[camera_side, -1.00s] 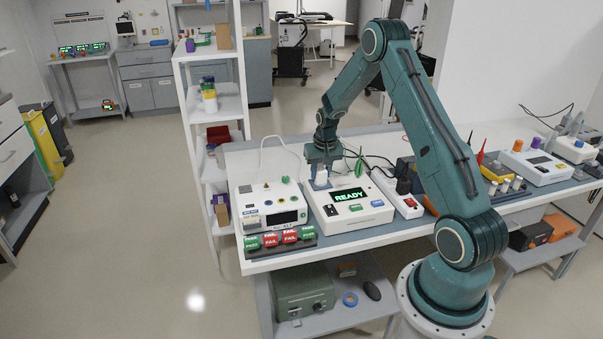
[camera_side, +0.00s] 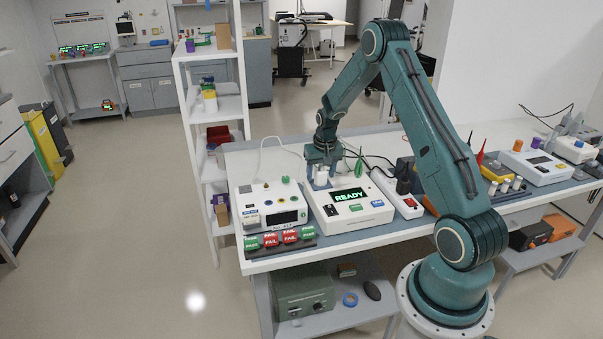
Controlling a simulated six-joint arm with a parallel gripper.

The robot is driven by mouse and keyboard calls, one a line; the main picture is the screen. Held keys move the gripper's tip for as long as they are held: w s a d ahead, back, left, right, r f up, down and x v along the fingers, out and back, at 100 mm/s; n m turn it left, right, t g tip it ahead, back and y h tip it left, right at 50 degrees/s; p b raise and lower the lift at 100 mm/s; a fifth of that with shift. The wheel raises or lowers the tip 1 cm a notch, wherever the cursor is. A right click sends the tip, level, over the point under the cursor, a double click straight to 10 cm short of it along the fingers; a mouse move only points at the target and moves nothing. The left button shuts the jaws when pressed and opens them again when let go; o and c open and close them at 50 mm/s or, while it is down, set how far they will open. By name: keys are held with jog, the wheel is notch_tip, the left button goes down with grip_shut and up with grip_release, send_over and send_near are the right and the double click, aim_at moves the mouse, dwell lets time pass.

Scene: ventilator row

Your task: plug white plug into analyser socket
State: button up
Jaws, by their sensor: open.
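The analyser (camera_side: 348,207) is a white box on the bench with a green READY display. The white plug (camera_side: 321,178) stands upright at the back left of the analyser's top, where the socket is; the socket itself is hidden beneath it. My gripper (camera_side: 321,180) points straight down over this spot. Its fingers are open, one on each side of the plug, with a small gap. The plug looks seated in the socket, but I cannot tell how deep it sits.
Another white device (camera_side: 270,206) with knobs stands close left of the analyser, with a green and red label rack (camera_side: 280,238) in front. A white power strip (camera_side: 397,194) with a black plug (camera_side: 404,186) lies on the right. Cables run behind.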

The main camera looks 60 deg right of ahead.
jog(key=shift+r, duration=0.1)
notch_tip(320, 180, up, 13)
jog(key=s+a, duration=0.2)
jog(key=shift+r, duration=0.2)
dwell(0.3)
